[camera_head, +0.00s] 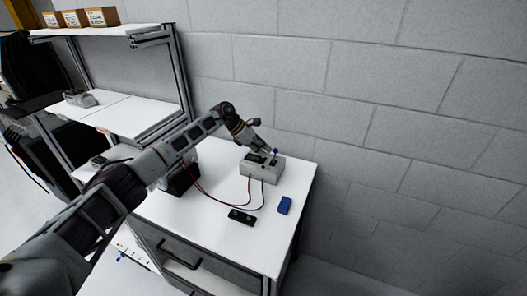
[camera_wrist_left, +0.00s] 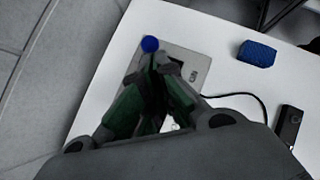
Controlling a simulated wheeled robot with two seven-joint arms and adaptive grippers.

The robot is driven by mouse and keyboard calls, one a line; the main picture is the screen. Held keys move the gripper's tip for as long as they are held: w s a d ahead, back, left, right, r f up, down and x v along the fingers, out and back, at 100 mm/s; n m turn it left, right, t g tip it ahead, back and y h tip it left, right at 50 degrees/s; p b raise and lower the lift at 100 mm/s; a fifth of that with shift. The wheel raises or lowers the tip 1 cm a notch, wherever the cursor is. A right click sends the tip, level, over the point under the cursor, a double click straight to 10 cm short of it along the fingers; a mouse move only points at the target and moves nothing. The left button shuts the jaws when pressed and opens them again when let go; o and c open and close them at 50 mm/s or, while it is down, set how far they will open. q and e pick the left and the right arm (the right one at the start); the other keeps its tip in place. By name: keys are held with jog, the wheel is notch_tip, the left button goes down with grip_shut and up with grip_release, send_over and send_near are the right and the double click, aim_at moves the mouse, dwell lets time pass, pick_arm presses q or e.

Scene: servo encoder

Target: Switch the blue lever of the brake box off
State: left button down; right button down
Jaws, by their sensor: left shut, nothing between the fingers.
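The brake box (camera_head: 254,170) is a light grey box on the white table, near the back wall. Its blue lever knob (camera_head: 275,151) stands up at the box's right part; it also shows in the left wrist view (camera_wrist_left: 150,44). My left gripper (camera_head: 267,155) is shut and empty, with its fingertips just over the box beside the lever. In the left wrist view the fingertips (camera_wrist_left: 155,62) are right by the blue knob; I cannot tell whether they touch it. The fingers hide part of the box top. My right gripper is not in view.
A blue block (camera_head: 285,205) and a small black device (camera_head: 242,217) lie on the table (camera_head: 225,245) in front of the box. Red and black cables run from the box. A dark device (camera_head: 180,180) stands to the left, partly behind my arm. Shelves (camera_head: 120,115) stand further left.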

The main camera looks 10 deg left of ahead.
pick_arm(q)
jog(key=shift+r, duration=0.3)
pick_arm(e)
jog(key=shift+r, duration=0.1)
pick_arm(q)
jog(key=shift+r, duration=0.35)
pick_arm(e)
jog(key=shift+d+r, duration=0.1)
pick_arm(q)
jog(key=shift+r, duration=0.1)
jog(key=shift+r, duration=0.1)
